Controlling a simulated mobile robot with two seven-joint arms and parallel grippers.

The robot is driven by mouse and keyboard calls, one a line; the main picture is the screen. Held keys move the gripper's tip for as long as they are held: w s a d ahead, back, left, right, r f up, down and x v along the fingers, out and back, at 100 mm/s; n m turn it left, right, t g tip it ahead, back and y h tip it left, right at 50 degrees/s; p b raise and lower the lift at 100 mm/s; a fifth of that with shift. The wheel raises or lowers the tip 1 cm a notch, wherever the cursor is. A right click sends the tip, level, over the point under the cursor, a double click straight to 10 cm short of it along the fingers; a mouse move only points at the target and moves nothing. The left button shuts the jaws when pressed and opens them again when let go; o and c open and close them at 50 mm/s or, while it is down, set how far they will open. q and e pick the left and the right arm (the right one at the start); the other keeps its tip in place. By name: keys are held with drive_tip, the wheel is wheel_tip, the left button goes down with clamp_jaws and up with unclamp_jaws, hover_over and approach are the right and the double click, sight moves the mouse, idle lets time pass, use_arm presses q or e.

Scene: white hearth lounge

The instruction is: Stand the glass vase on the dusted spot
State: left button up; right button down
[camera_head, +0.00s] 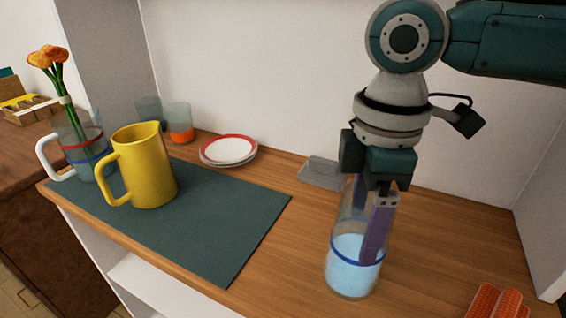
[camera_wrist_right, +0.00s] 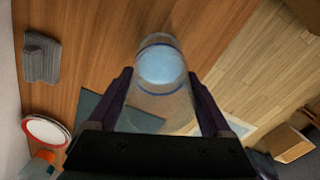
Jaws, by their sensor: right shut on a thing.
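The clear glass vase (camera_head: 346,272), with a blue band and pale blue water low inside, is upright in my right gripper (camera_head: 378,225). The gripper's purple-grey fingers are shut on its upper part. In the right wrist view the vase (camera_wrist_right: 163,75) shows between the two fingers (camera_wrist_right: 163,100). I cannot tell whether its base touches the wooden top (camera_head: 270,262) or hangs just above it. A folded grey cloth (camera_head: 322,172) lies behind it near the wall. I cannot make out a distinct dusted spot. My left gripper is not in view.
A dark green mat (camera_head: 225,225) holds a yellow pitcher (camera_head: 148,170) and, at its left end, a clear jug (camera_head: 75,140) with orange flowers. Stacked plates (camera_head: 228,150) and tumblers (camera_head: 180,122) stand behind. Bare wood lies right of the vase.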

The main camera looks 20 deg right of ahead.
unclamp_jaws()
wheel_tip(320, 180, up, 12)
drive_tip(key=p, duration=0.2)
drive_tip(key=s+a+f+m+t+y, duration=0.1)
drive_tip(key=s+a+f+y, duration=0.15)
drive_tip(key=a+f, duration=0.2)
drive_tip(key=s+a+f+m+t+y, duration=0.1)
drive_tip(key=s+a+f, duration=0.3)
drive_tip(key=a, duration=0.2)
drive_tip(key=s+d+f+m+t+h, duration=0.1)
drive_tip(key=s+d+f+m+h, duration=0.1)
drive_tip(key=s+d+m, duration=0.5)
drive_tip(key=shift+s+d+f+m+t+h, duration=0.2)
drive_tip(key=shift+s+f+m+t+h, duration=0.15)
drive_tip(key=shift+s+m+h, duration=0.65)
drive_tip(key=shift+s+y, duration=0.25)
drive_tip(key=shift+y, duration=0.1)
